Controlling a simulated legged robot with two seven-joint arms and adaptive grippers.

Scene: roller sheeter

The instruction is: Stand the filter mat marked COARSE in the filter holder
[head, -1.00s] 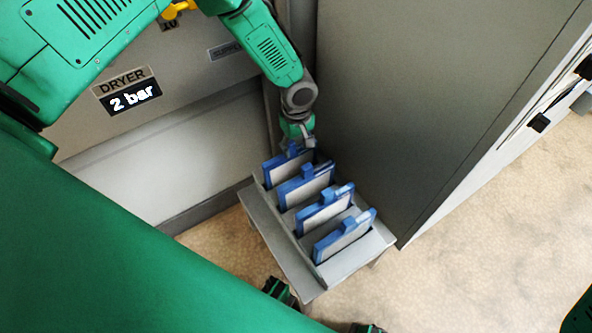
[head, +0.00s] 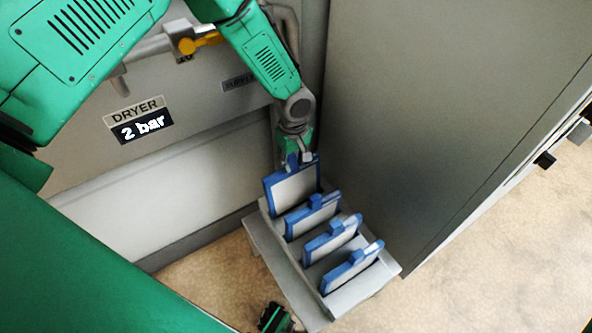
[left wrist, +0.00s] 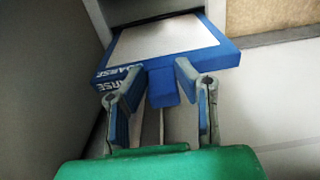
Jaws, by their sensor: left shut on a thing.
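The COARSE filter mat (head: 292,188) is a pale panel in a blue frame with a blue tab. In the left wrist view the mat (left wrist: 168,38) shows the word COARSE on its frame. My left gripper (head: 299,158) holds its tab at the far end of the grey rack. The mat stands higher than its neighbours; whether its lower edge is clear of the slot is hidden. In the left wrist view the fingers (left wrist: 157,85) are on both sides of the tab. I cannot make out a separate filter holder.
The grey rack (head: 275,262) holds several other blue-framed mats, one of them the nearest mat (head: 350,268). A tall grey cabinet (head: 430,110) stands close on the right. Behind is a grey panel with a DRYER 2 bar sign (head: 140,120) and a yellow handle (head: 200,43).

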